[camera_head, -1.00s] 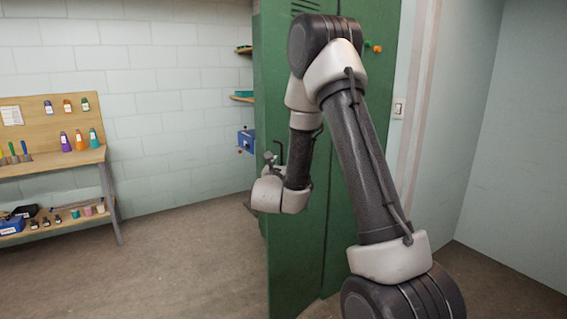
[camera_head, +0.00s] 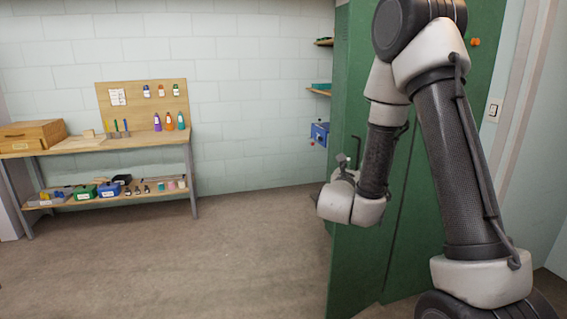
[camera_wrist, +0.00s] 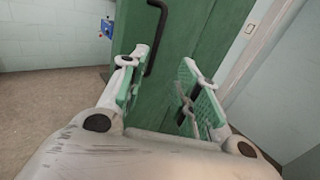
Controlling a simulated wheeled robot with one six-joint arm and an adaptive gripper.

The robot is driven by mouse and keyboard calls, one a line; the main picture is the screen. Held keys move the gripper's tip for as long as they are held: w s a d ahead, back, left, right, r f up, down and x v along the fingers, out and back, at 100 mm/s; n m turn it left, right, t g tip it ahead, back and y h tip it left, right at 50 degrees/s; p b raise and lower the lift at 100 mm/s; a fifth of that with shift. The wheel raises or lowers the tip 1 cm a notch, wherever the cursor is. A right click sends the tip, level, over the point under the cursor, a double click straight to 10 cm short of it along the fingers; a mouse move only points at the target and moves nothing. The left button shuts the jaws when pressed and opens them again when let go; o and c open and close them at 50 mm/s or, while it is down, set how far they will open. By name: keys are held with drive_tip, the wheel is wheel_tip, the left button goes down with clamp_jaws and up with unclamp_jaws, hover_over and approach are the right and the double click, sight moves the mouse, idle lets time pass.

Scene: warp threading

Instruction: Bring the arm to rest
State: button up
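My arm (camera_head: 455,150) rises at the right in the head view and bends down at its elbow, in front of a green metal locker (camera_head: 360,262). Its wrist (camera_head: 351,204) hangs beside the locker's door edge. In the wrist view my gripper (camera_wrist: 164,58) is open, with its two green-padded fingers well apart and nothing between them. A dark bar handle (camera_wrist: 158,35) on the green door shows beyond the left finger. I cannot tell from this view whether the finger touches it.
A wooden workbench (camera_head: 160,140) with bottles, tools and a wooden box (camera_head: 35,133) stands at the far left. A blue box (camera_head: 320,133) sits by the locker's left side. The floor (camera_head: 200,265) between bench and locker is clear. A wall stands close at the right.

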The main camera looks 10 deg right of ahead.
drive_tip(key=s+d+f+m+g+h, duration=0.3)
drive_tip(key=s+d+m+g, duration=0.15)
drive_tip(key=d, duration=0.35)
drive_tip(key=s+d+r+m+g, duration=0.1)
drive_tip(key=s+d+m+g, duration=0.35)
drive_tip(key=s+m, duration=0.2)
drive_tip(key=s+d+r+m+g, duration=0.2)
drive_tip(key=s+d+m+g, duration=0.1)
drive_tip(key=s+m+g, duration=0.4)
drive_tip(key=s+a+m+g+y, duration=0.1)
drive_tip(key=s+a+m+y, duration=0.25)
drive_tip(key=s, duration=0.25)
drive_tip(key=s+a+m+y, duration=0.3)
drive_tip(key=s+y, duration=0.1)
drive_tip(key=s, duration=0.2)
drive_tip(key=s+a+r+m+t+y, duration=0.4)
drive_tip(key=a+r+t+y, duration=0.1)
drive_tip(key=a, duration=0.4)
wheel_tip(320, 180, up, 3)
drive_tip(key=shift+s+f+t+y, duration=0.15)
drive_tip(key=shift+t+y, duration=0.2)
drive_tip(key=shift+t, duration=0.55)
